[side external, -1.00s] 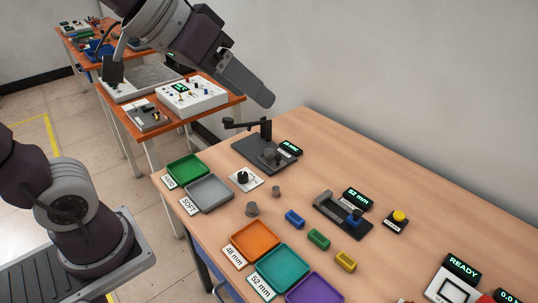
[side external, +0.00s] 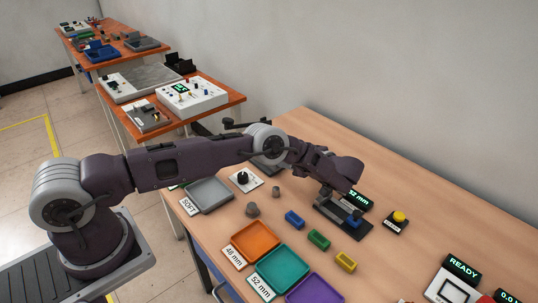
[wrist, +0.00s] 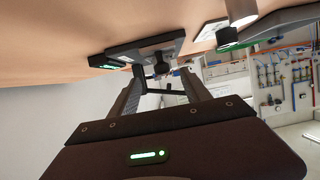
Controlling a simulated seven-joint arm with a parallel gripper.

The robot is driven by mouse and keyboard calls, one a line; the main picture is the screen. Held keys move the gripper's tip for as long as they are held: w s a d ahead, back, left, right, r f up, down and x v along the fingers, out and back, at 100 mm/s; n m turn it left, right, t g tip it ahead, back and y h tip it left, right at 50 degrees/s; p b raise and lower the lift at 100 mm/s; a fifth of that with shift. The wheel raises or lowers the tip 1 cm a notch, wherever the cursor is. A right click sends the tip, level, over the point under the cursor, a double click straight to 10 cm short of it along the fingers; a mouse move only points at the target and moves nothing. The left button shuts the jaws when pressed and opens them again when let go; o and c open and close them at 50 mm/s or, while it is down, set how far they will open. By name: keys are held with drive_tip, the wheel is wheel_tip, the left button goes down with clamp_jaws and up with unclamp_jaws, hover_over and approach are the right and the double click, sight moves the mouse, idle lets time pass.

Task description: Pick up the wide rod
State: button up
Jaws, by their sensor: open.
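Two grey upright cylinders stand on the table in the side view: a wider rod (side external: 252,210), which I take as the wide rod, and a smaller rod (side external: 276,194) just behind and right of it. My gripper (wrist: 162,74) is open and empty in the wrist view, its two fingers spread apart. The fingertips are hard to make out there. A grey cylinder (wrist: 240,11) shows at the wrist view's upper right; I cannot tell which rod it is.
The dark gauge (side external: 355,229) sits below my arm's end. A tester with a lever (wrist: 150,48) lies beyond my fingers. Blue (side external: 294,219), green (side external: 318,239) and yellow (side external: 345,261) blocks stand right of the rods; orange (side external: 250,241) and teal (side external: 283,271) trays lie in front.

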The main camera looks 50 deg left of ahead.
drive_tip(key=x, duration=0.6)
drive_tip(key=shift+s+a+r, duration=0.15)
drive_tip(key=shift+s+r, duration=0.05)
drive_tip(key=shift+s, duration=0.1)
clamp_jaws()
